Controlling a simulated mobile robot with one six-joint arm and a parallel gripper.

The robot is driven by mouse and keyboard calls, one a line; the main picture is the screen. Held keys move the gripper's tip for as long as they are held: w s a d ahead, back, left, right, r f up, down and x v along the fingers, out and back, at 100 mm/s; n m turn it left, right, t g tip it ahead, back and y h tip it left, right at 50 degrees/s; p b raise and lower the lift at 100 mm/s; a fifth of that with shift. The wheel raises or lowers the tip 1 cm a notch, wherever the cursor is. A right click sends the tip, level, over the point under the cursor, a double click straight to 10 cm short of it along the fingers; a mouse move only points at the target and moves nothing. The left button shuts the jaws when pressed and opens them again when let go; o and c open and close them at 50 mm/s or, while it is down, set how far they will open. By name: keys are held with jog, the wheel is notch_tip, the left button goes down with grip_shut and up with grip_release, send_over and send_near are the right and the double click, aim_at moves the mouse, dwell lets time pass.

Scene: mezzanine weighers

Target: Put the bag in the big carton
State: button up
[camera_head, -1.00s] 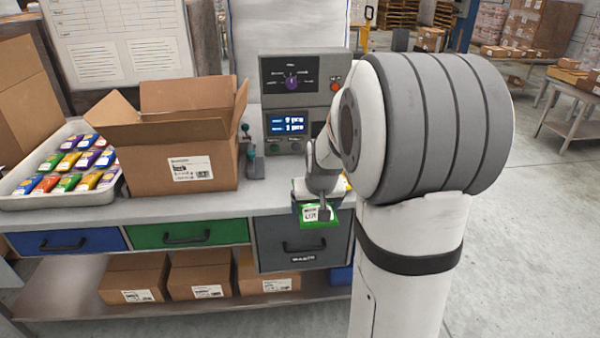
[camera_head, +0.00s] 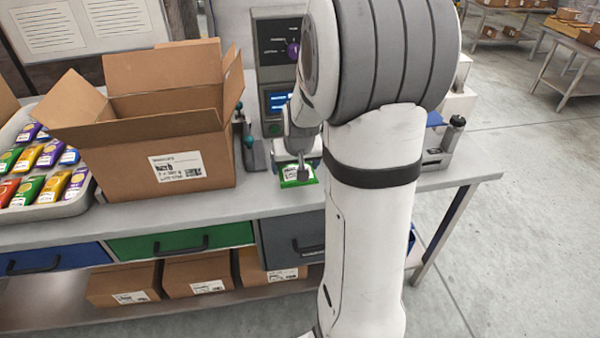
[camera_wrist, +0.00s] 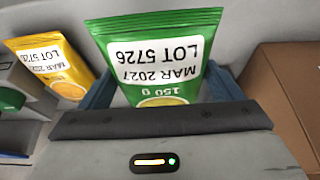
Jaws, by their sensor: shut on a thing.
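My gripper (camera_head: 303,176) is shut on a green bag (camera_head: 297,178) with a white label. In the wrist view the green bag (camera_wrist: 166,65) lies between the blue-grey fingers, its label reading MAR 2027, LOT 5726. The big carton (camera_head: 165,165) stands on the bench to the left of my gripper, with its top flaps open. The bag is outside it, near the bench's front edge. The carton's floor is hidden by its walls. A brown carton side (camera_wrist: 285,95) shows at the right of the wrist view.
A yellow bag (camera_wrist: 52,68) lies left of the held bag in the wrist view. A tray (camera_head: 55,209) of several coloured bags stands left of the carton. A control box (camera_head: 275,75) and a small lever device (camera_head: 252,150) stand behind and beside my gripper.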

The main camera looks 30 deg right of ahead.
jog(key=shift+f, duration=3.15)
jog(key=shift+f, duration=0.15)
jog(key=o, duration=0.9)
